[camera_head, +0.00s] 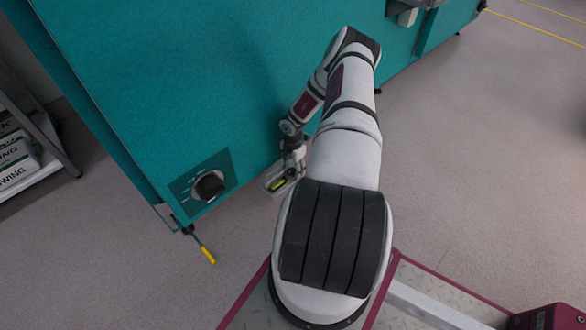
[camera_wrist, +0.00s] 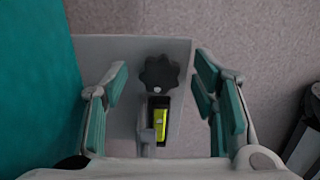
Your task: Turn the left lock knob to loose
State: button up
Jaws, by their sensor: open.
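A black lobed lock knob (camera_wrist: 159,72) with a small white mark on its near edge sits on a grey plate (camera_wrist: 181,50) beside the teal cabinet. On the near side of the knob is a black slot with a yellow-green indicator (camera_wrist: 161,124). In the head view the plate (camera_head: 270,182) sticks out low from the cabinet, and the knob is not clearly visible there. My gripper (camera_wrist: 163,76) is open, with one teal-padded finger on each side of the knob and gaps between. In the head view my gripper (camera_head: 293,160) is just above the plate.
The teal cabinet (camera_head: 180,70) stands close on the left of my arm. A black dial (camera_head: 208,186) is on its lower panel. A yellow-tipped piece (camera_head: 208,255) hangs at its lower corner. A shelf with boxes (camera_head: 14,160) is far left.

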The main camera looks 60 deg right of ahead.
jog(key=c, duration=1.2)
jog(key=shift+o, duration=0.2)
jog(key=shift+r+n+p, duration=0.1)
jog(key=shift+n+p, duration=0.6)
jog(key=shift+n, duration=0.2)
jog(key=n, duration=0.3)
jog(key=shift+p, duration=0.35)
jog(key=o, duration=1.2)
jog(key=shift+c, duration=0.2)
jog(key=shift+w, duration=0.1)
